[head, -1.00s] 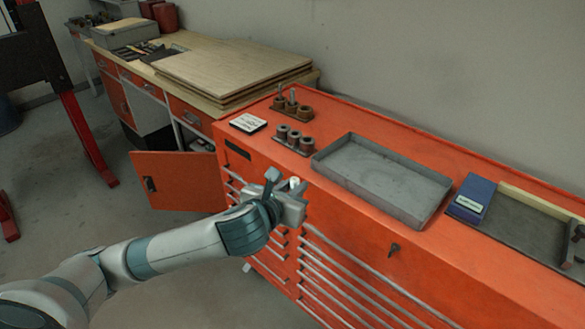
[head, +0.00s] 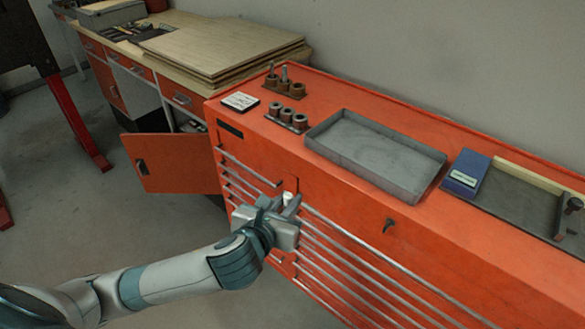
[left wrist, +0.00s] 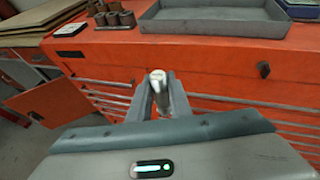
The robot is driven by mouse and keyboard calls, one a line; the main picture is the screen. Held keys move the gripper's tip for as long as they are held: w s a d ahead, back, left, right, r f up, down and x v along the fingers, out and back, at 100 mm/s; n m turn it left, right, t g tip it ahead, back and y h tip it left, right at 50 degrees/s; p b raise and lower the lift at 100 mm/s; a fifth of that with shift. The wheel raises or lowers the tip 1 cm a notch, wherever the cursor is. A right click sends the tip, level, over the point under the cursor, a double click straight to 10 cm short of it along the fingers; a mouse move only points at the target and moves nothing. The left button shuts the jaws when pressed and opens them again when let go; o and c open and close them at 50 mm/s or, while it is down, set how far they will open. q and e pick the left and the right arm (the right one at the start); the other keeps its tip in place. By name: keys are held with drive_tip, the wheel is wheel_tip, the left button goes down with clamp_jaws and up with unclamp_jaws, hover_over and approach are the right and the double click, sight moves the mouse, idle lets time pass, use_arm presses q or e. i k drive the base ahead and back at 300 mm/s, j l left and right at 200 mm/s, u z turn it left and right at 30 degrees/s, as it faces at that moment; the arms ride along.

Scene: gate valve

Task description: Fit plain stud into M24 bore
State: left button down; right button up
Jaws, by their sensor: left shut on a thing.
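My left gripper (head: 287,207) is in front of the red cabinet's drawers, below its top edge. It is shut on a short pale cylindrical piece, the stud (head: 283,197), which also shows upright between the fingers in the left wrist view (left wrist: 155,76). On the cabinet top at the back left stand two holders with bores. The rear holder (head: 284,88) has studs standing in some of its places. Which bore is M24 cannot be read. My right gripper is not in view.
A grey empty tray (head: 414,186) lies on the red cabinet (head: 350,238), right of the holders. A white label card (head: 240,101) lies left of them. A blue box (head: 467,175) and a dark tray are farther right. A cabinet door (head: 171,163) hangs open at left.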

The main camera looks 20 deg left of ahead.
sight(301, 126)
drive_tip(key=i+j, duration=0.1)
drive_tip(key=j, duration=0.5)
drive_tip(key=i+j, duration=0.1)
drive_tip(key=j, duration=0.45)
drive_tip(key=i+j, duration=0.1)
drive_tip(key=j, duration=0.5)
drive_tip(key=i+j, duration=0.1)
drive_tip(key=j, duration=0.5)
drive_tip(key=i+j, duration=0.1)
drive_tip(key=j, duration=1.05)
drive_tip(key=i+j, duration=0.15)
drive_tip(key=j, duration=0.45)
drive_tip(key=z, duration=1.8)
